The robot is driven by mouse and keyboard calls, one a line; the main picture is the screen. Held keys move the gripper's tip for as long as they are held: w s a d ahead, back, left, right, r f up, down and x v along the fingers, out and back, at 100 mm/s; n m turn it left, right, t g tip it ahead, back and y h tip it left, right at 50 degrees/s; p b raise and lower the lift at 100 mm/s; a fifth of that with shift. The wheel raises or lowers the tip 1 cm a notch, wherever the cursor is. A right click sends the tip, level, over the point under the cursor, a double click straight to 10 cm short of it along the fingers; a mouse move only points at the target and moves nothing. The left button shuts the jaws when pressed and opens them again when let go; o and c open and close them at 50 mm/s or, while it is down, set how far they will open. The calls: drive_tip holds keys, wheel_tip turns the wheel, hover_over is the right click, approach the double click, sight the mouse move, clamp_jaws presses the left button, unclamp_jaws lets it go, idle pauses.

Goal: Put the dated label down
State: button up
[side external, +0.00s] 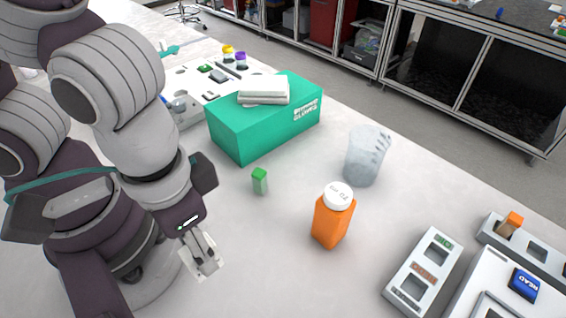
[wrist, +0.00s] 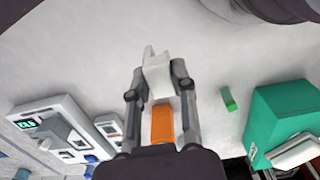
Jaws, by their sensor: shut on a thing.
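The label (side external: 194,267) is a small white piece at my gripper's fingertips (side external: 205,254), low over the bench left of the orange bottle (side external: 329,222). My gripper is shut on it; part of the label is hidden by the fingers. In the wrist view the white label (wrist: 157,78) sits between the two fingers, with uneven corners sticking out past the tips. No date can be read on it. I cannot tell whether it touches the bench. The orange bottle stands upright with a white cap, apart from my gripper; its orange body (wrist: 162,123) shows between the fingers in the wrist view.
A clear beaker (side external: 363,160) stands beyond the bottle. A grey slotted rack (side external: 425,272) lies at right. The bench between gripper and bottle is clear.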

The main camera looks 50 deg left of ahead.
drive_tip(key=f, duration=0.4)
drive_tip(key=shift+w+d+f, duration=0.15)
drive_tip(key=shift+w+d, duration=0.05)
drive_tip(key=shift+d, duration=0.15)
drive_tip(key=w+d, duration=0.2)
drive_tip(key=d, duration=0.2)
drive_tip(key=w+d+f, duration=0.1)
drive_tip(key=w+d, duration=0.1)
drive_tip(key=d, duration=0.2)
drive_tip(key=w+d, duration=0.3)
drive_tip(key=d, duration=0.2)
drive_tip(key=shift+f, duration=0.25)
drive_tip(key=shift+w+d+f, duration=0.1)
drive_tip(key=shift+d+f, duration=0.1)
drive_tip(key=shift+f, duration=1.55)
drive_tip(key=shift+f, duration=0.1)
drive_tip(key=o, duration=0.7)
drive_tip(key=shift+o, duration=0.2)
